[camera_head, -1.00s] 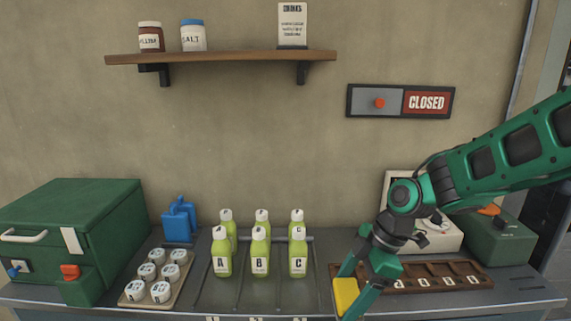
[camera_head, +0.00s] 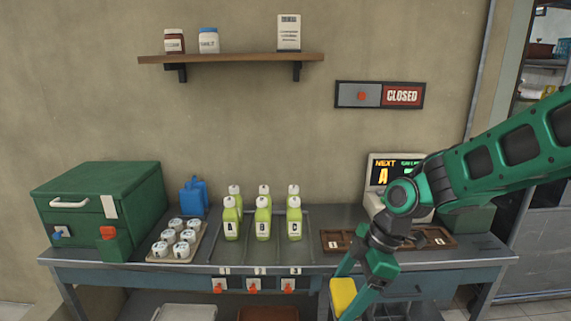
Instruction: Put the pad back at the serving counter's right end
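My gripper (camera_head: 350,298) is at the lower right, in front of the counter in the picture. It is shut on a yellow pad (camera_head: 343,293), which sits between its two green fingers. The serving counter (camera_head: 300,258) is a long grey-topped table with blue-grey sides. Its right end (camera_head: 485,251) shows bare top beyond a wooden tray, and my arm crosses in front of part of that side.
On the counter stand a green box (camera_head: 100,207), a tray of white-lidded jars (camera_head: 165,256), a blue container (camera_head: 194,196), several green bottles (camera_head: 263,222), a wooden tray (camera_head: 440,243) and a display (camera_head: 382,172). A shelf (camera_head: 230,59) hangs above.

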